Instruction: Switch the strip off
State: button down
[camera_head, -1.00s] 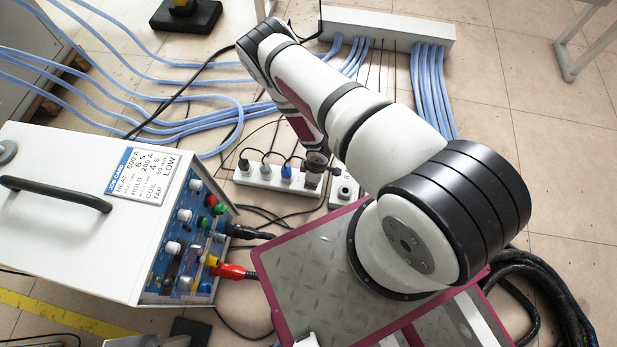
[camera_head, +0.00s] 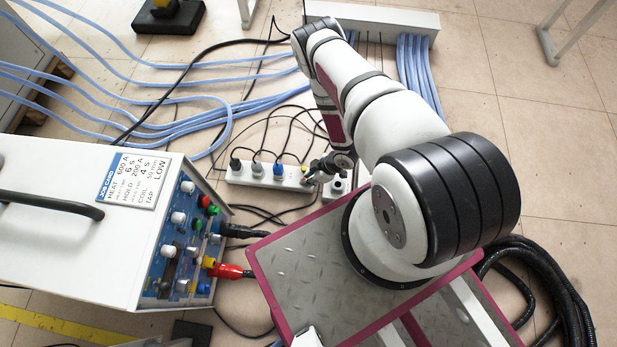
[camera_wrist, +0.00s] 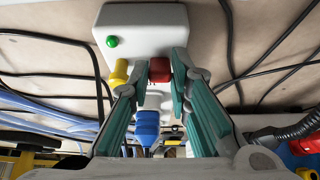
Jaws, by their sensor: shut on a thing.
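The white power strip (camera_head: 268,178) lies on the floor, with several plugs in a row. My gripper (camera_head: 312,177) is down at its right end in the head view. In the wrist view the strip's white end (camera_wrist: 148,25) carries a green lamp (camera_wrist: 112,41), with a red block that looks like the switch (camera_wrist: 159,70) below and right of it. The teal fingers of my gripper (camera_wrist: 160,66) stand on both sides of the red switch and are shut on it. Whether the switch is on or off cannot be told.
A yellow plug-like part (camera_wrist: 119,72) is close beside the left finger, and a blue plug (camera_wrist: 147,127) sits between the fingers. A second white strip (camera_head: 337,188) lies to the right. Black cables and the heater box (camera_head: 60,240) are nearby.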

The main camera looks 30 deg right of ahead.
jog(key=c, duration=1.8)
grip_release()
jog(key=shift+o, duration=0.2)
jog(key=v, duration=1.2)
